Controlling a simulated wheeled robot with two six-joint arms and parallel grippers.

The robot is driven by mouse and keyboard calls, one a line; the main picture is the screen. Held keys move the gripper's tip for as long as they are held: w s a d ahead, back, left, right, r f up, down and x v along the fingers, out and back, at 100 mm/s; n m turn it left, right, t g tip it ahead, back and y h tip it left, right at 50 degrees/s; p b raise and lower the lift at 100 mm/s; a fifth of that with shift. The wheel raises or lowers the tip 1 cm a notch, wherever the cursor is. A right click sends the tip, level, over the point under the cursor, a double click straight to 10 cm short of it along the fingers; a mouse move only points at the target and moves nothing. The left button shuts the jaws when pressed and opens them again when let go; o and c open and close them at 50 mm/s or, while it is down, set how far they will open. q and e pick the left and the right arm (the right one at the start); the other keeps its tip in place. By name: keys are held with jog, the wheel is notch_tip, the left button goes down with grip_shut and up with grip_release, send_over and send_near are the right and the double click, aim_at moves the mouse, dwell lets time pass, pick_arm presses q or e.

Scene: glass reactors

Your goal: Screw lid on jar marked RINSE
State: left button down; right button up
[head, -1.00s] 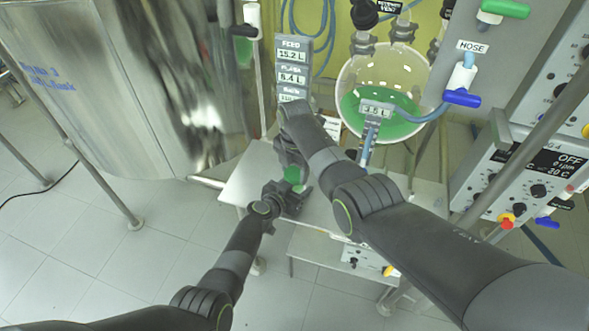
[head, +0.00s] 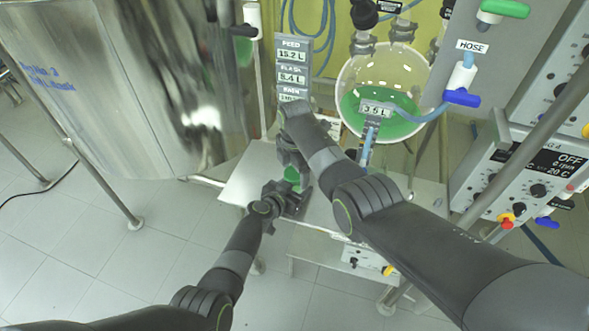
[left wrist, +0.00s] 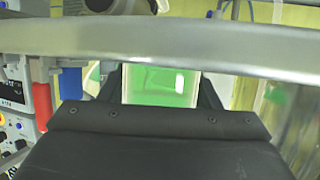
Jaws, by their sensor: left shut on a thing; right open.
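A jar with green contents (head: 292,174) stands upright over the small white table, seen small and partly covered in the head view. In the left wrist view the clear jar (left wrist: 160,85) sits between the dark fingers, its green contents filling its lower part. My left gripper (head: 290,194) is shut on it from the left. My right gripper (head: 290,161) is open and points down just above the jar, hiding its top. I cannot make out the lid or the RINSE label.
The white table (head: 250,180) has bare room left of the jar. A round glass vessel with green liquid (head: 385,95) hangs behind on the right. A sign column (head: 292,70) stands behind the grippers. A large steel tank (head: 130,90) fills the left; control boxes (head: 530,170) stand right.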

jog(key=shift+r, duration=2.3)
jog(key=shift+c, duration=0.4)
jog(key=shift+w+r+n, duration=0.1)
jog(key=shift+r+n, duration=1.6)
jog(key=shift+r, duration=0.05)
jog(key=shift+f, duration=4.05)
